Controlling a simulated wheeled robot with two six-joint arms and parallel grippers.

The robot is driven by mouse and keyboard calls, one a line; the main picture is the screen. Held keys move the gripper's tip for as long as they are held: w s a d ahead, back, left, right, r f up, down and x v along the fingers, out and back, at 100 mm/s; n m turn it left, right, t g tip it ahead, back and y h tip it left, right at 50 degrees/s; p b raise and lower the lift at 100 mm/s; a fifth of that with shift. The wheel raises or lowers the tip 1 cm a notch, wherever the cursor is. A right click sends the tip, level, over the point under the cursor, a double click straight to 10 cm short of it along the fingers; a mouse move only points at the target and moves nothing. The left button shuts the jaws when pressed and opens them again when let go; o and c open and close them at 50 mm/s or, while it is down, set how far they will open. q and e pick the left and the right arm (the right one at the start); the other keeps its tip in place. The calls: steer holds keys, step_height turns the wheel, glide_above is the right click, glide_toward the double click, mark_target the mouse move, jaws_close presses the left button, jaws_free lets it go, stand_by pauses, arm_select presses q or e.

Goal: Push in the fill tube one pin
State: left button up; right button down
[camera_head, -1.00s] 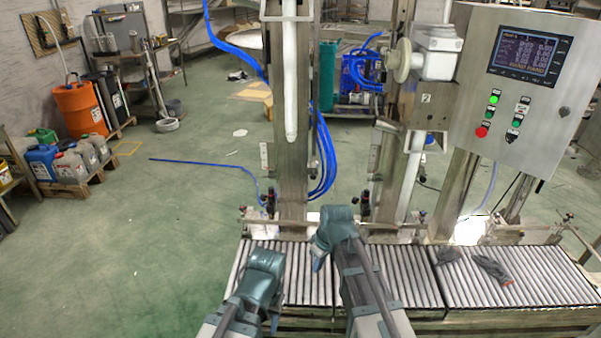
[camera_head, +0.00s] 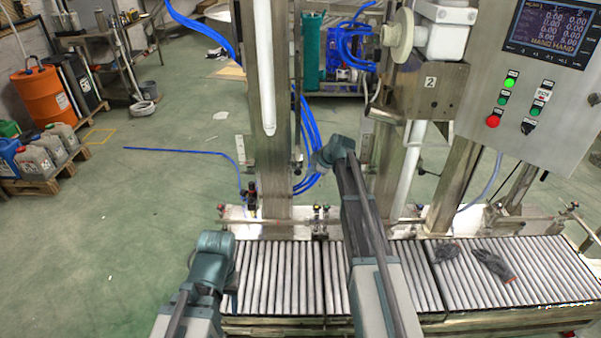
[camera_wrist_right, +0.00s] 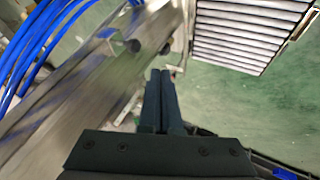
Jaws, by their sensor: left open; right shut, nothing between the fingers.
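A white fill tube (camera_head: 265,70) hangs upright on the left steel column in the head view, with its tip above the conveyor. A second white tube (camera_head: 408,165) stands by the column under the box marked 2. I cannot make out a pin on the left tube. My right gripper (camera_head: 322,158) is raised between the two columns, right of and a little below the left tube's tip, apart from it. Its fingers are shut and empty in the right wrist view (camera_wrist_right: 163,85). My left gripper (camera_head: 212,252) is open and low at the conveyor's left end; its fingertips are mostly hidden.
The roller conveyor (camera_head: 275,280) runs across the front, with dark gloves (camera_head: 490,264) on its right part. Blue hoses (camera_head: 303,130) hang behind the left column. A control panel (camera_head: 545,85) stands at right.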

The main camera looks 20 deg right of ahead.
mark_target(299, 170)
steer(key=shift+w+a+f+b, duration=0.2)
steer(key=shift+w+f+b, duration=1.15)
steer(key=shift+w, duration=0.2)
steer(key=shift+w+a+f+b, duration=0.2)
steer(key=shift+w+f+b, duration=1.05)
steer(key=shift+w, duration=0.3)
steer(key=shift+w+a+f+b, duration=0.2)
steer(key=shift+w+f+b, duration=1.05)
steer(key=shift+w+f, duration=0.25)
steer(key=shift+w+r, duration=0.1)
steer(key=w, duration=0.2)
steer(key=shift+w+d, duration=0.4)
steer(key=shift+s+r, duration=0.1)
